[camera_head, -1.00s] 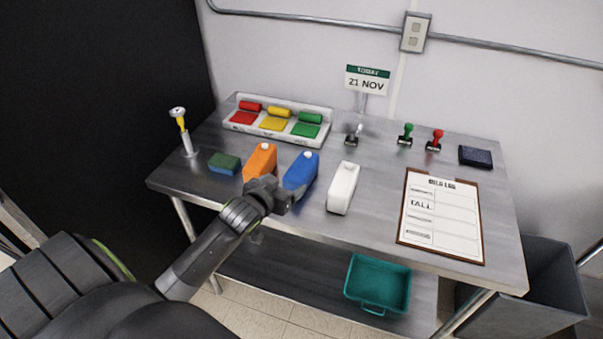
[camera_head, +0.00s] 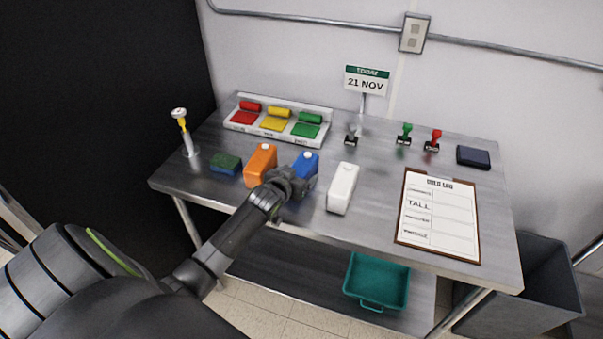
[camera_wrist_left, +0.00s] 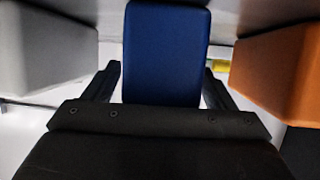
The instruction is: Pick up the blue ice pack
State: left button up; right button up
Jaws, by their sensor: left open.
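The blue ice pack (camera_head: 306,163) stands on the metal table between an orange pack and a white pack. My left gripper (camera_head: 300,183) is at its near side and hides its lower part in the head view. In the left wrist view the blue ice pack (camera_wrist_left: 166,50) stands between the two open fingers of the left gripper (camera_wrist_left: 162,85). Small gaps seem to show between the pack and each finger. My right gripper is not in view.
The orange pack (camera_head: 260,164) is close on the left and the white pack (camera_head: 342,187) on the right. A sponge (camera_head: 226,164), a tray of coloured pieces (camera_head: 240,127), stamps (camera_head: 404,134) and a clipboard (camera_head: 440,215) share the table. A teal bin (camera_head: 377,283) sits on the lower shelf.

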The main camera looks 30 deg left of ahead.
pick_arm(q)
jog(key=shift+w+f, duration=0.15)
jog(key=shift+w, duration=0.15)
jog(key=c, duration=1.3)
jog(key=shift+c, duration=0.2)
